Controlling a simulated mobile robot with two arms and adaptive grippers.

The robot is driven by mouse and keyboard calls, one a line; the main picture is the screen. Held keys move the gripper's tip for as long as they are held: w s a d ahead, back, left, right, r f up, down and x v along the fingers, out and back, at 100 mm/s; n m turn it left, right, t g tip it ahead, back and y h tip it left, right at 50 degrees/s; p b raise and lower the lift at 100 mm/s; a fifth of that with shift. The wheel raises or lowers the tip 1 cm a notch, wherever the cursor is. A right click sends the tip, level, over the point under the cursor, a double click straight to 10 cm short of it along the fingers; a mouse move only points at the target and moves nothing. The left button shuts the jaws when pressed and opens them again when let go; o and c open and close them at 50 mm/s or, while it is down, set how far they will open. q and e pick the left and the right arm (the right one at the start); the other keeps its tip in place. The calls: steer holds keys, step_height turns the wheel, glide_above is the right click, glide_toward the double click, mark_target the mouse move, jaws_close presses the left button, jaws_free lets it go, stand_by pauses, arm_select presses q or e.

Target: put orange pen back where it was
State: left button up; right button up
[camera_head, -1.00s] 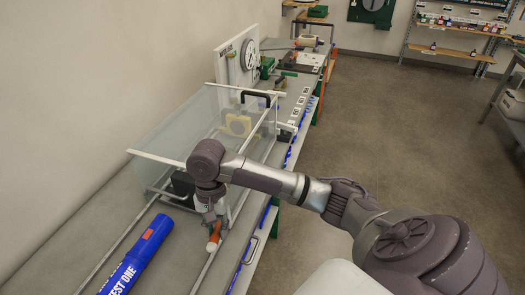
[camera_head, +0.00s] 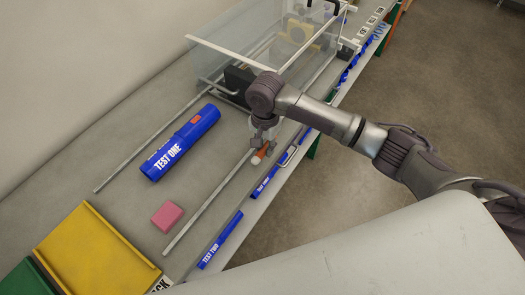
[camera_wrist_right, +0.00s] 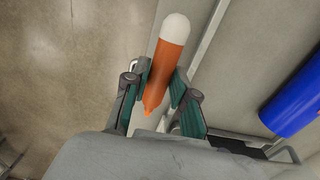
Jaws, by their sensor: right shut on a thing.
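The orange pen (camera_head: 264,149) has an orange body and a rounded white end. It is in my right gripper (camera_head: 262,137), above the near side of the cart top, close to a long metal rail. In the right wrist view the pen (camera_wrist_right: 167,62) lies between the two green-padded fingers (camera_wrist_right: 161,85), with its white end pointing away from the gripper. The right gripper is shut on it. Whether the pen touches the surface below is unclear. My left gripper is not in view.
A blue TEST ONE tube (camera_head: 180,145) lies left of the gripper. A pink block (camera_head: 167,216) and a yellow tray (camera_head: 95,255) are nearer. Blue labelled strips (camera_head: 220,240) and a metal handle (camera_head: 288,155) line the cart's edge. A clear-walled frame (camera_head: 235,60) stands behind.

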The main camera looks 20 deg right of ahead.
mark_target(262, 154)
steer(key=shift+w+a+f, duration=0.3)
steer(key=shift+w+f, duration=0.05)
steer(key=shift+f, duration=0.05)
step_height(262, 154, down, 3)
steer(key=shift+f+p, duration=0.15)
steer(key=shift+p, duration=0.4)
steer(key=shift+f, duration=0.25)
steer(key=shift+f, duration=0.25)
steer(key=o, duration=0.6)
steer(key=shift+s, duration=0.1)
steer(key=shift+o, duration=0.2)
step_height(262, 154, up, 12)
steer(key=shift+r+b, duration=0.25)
steer(key=shift+b, duration=0.95)
